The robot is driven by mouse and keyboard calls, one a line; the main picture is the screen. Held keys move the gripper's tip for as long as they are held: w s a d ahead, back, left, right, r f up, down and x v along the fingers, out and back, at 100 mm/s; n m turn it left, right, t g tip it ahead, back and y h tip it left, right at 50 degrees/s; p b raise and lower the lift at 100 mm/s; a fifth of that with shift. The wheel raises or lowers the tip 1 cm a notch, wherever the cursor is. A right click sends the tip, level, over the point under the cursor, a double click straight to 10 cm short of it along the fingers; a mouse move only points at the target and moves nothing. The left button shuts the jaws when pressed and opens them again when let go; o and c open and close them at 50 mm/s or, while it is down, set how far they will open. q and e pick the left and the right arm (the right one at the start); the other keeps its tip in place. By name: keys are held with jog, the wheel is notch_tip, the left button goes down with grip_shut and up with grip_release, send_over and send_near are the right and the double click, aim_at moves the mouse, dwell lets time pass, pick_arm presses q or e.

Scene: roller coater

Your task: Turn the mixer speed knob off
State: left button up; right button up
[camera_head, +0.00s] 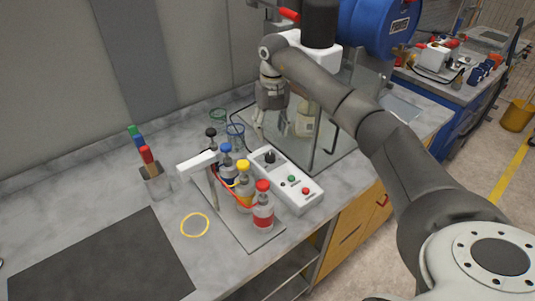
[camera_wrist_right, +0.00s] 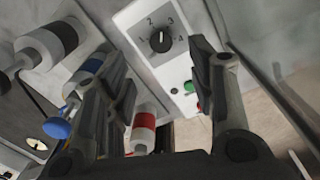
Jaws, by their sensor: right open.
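The mixer speed knob (camera_head: 269,157) is a black dial at the far end of a white control box (camera_head: 298,197) on the bench. In the right wrist view the knob (camera_wrist_right: 160,40) sits among printed numbers, and its white mark points roughly up toward the 2 and 3. My right gripper (camera_head: 270,124) is open and empty, fingers down, above and beyond the knob in the head view. In the wrist view the knob shows between the open fingertips (camera_wrist_right: 160,62), apart from both. My left gripper is not in view.
A green button (camera_head: 291,178) and a red button (camera_head: 305,190) sit on the same box. Bottles with coloured caps, including a red-capped one (camera_head: 263,208), stand close at its left. A clear-walled enclosure (camera_head: 335,135) stands behind it. Dark mat (camera_head: 105,265) lies at left.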

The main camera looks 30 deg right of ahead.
aim_at(270, 155)
notch_tip(270, 155, down, 8)
jog(key=p, duration=0.2)
jog(key=shift+s+a+f+p, duration=0.15)
jog(key=shift+p, duration=0.15)
jog(key=shift+f, duration=0.6)
jog(key=c, duration=1)
